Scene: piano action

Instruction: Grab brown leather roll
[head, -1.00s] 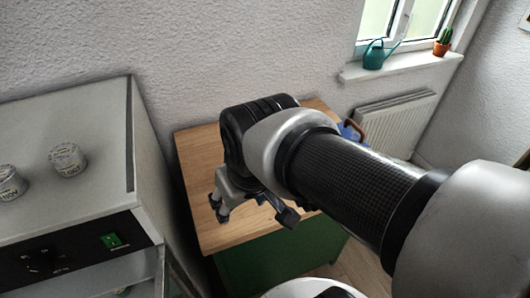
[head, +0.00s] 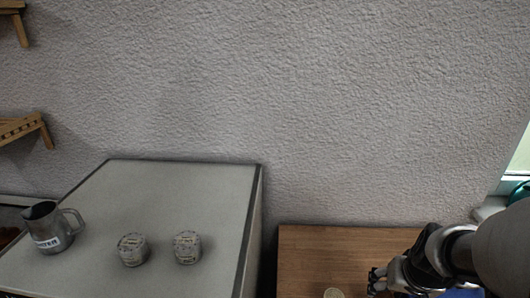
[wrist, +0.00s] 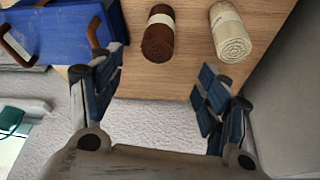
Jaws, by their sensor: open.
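The brown leather roll (wrist: 158,35) lies on a wooden top, with a pale band around it, in the upper middle of the wrist view. I cannot make it out in the head view. My gripper (wrist: 160,85) is open and empty. In the wrist view its fingers frame the area just below the roll, one to each side, and do not touch it. In the head view my gripper (head: 376,281) is at the lower right, over the wooden top (head: 310,255).
A cream roll (wrist: 230,32) lies right of the brown one. A blue box (wrist: 65,38) with a brown handle stands to its left. In the head view, a grey machine (head: 170,200) at left carries a metal jug (head: 50,230) and two small tubs (head: 187,247).

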